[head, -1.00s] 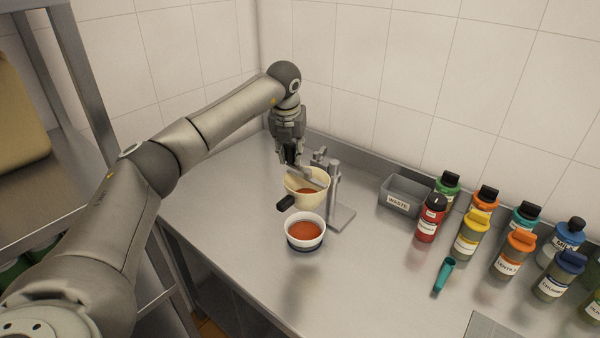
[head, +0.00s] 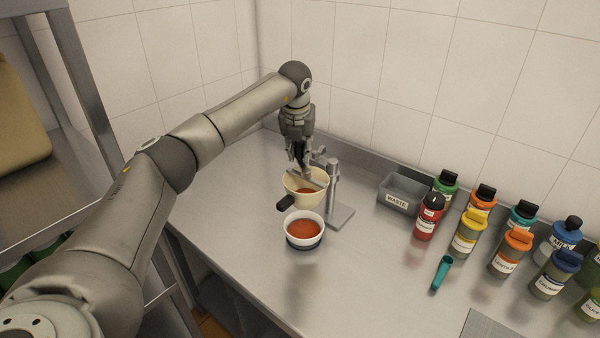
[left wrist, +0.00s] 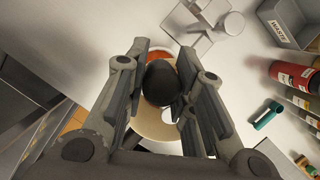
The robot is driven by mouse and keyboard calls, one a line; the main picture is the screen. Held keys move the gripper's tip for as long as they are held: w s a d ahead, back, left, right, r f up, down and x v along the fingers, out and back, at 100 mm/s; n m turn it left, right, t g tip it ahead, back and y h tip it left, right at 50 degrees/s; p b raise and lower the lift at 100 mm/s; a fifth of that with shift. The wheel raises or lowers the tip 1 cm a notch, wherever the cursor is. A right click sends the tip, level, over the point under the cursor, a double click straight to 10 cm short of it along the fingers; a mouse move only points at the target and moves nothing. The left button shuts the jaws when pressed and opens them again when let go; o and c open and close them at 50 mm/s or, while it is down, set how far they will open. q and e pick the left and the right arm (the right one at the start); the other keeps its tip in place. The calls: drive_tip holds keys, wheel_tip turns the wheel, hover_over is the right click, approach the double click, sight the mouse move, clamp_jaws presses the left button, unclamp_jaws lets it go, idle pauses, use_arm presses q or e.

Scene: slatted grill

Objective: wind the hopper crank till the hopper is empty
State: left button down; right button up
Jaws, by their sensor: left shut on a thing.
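The cream hopper (head: 292,187) is held on a grey stand (head: 334,185), with a little orange-red content low inside. A grey crank bar (head: 309,180) lies across its top. My left gripper (head: 303,168) points down over the hopper's far side. In the left wrist view, my left gripper (left wrist: 160,90) is shut on the dark round crank knob (left wrist: 160,82). A black handle (head: 285,203) sticks out from the hopper's near left side. A white bowl with a dark base (head: 305,243) stands below and in front, with orange-red content inside. My right gripper is out of view.
A grey bin marked "WASTE" (head: 401,195) stands right of the stand. Several capped bottles, including a red one (head: 429,218), fill the counter's right side. A teal scoop (head: 441,273) lies in front of them. The counter (head: 225,215) left of the hopper is clear.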

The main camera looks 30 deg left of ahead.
use_arm(q)
drive_tip(key=shift+w+d+f, duration=0.2)
drive_tip(key=shift+d, duration=0.35)
drive_tip(key=shift+w+d+f, duration=0.1)
drive_tip(key=shift+d, duration=0.1)
drive_tip(key=shift+w+d+p, duration=0.2)
drive_tip(key=shift+d+p, duration=0.05)
drive_tip(key=shift+p, duration=0.1)
drive_tip(key=shift+w+d, duration=0.25)
drive_tip(key=shift+d, duration=0.4)
